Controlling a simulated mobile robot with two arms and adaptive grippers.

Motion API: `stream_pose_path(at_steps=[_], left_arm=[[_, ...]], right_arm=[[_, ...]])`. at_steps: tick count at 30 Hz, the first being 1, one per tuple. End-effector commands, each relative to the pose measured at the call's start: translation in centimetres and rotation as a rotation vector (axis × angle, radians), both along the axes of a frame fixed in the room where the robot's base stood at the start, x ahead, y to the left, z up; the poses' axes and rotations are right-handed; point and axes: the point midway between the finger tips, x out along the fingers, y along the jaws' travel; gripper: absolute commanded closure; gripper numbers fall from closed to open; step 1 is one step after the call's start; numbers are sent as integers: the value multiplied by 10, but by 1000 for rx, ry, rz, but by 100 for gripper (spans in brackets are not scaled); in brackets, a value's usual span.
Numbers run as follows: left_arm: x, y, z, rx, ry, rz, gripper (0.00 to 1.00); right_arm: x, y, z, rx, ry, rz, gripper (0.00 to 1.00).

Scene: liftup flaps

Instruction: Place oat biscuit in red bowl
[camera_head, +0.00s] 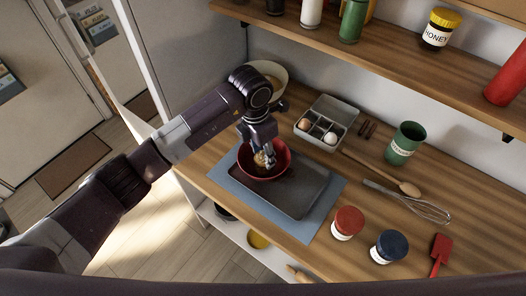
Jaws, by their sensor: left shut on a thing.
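The oat biscuit (261,160) is a small tan piece at the tips of my left gripper (267,158). My left gripper points down and is shut on the biscuit, over the inside of the red bowl (283,154). The fingers partly hide the biscuit, and I cannot tell whether it touches the bowl. The bowl stands at the left end of a dark tray (300,199) on a blue-grey mat (333,201). My right gripper is not in view.
An egg box (338,108) with several compartments, a green cup (405,142), a wooden spoon (408,188) and a whisk (428,208) lie to the right. A red-lidded jar (348,222) and a blue-lidded jar (389,247) stand in front. A shelf (400,55) runs above the counter.

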Motion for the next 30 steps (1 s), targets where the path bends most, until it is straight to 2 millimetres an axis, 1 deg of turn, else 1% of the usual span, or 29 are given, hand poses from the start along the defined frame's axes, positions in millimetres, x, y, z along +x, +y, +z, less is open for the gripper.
stream_pose_path(at_steps=[2,3,8,26,30], left_arm=[[0,0,0,0,0,0,76],[0,0,0,0,0,0,60],[0,0,0,0,0,0,43],[0,0,1,0,0,0,42],[0,0,8,0,-1,0,42]], right_arm=[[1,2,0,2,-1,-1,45],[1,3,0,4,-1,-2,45],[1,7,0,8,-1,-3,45],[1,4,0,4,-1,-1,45],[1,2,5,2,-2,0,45]])
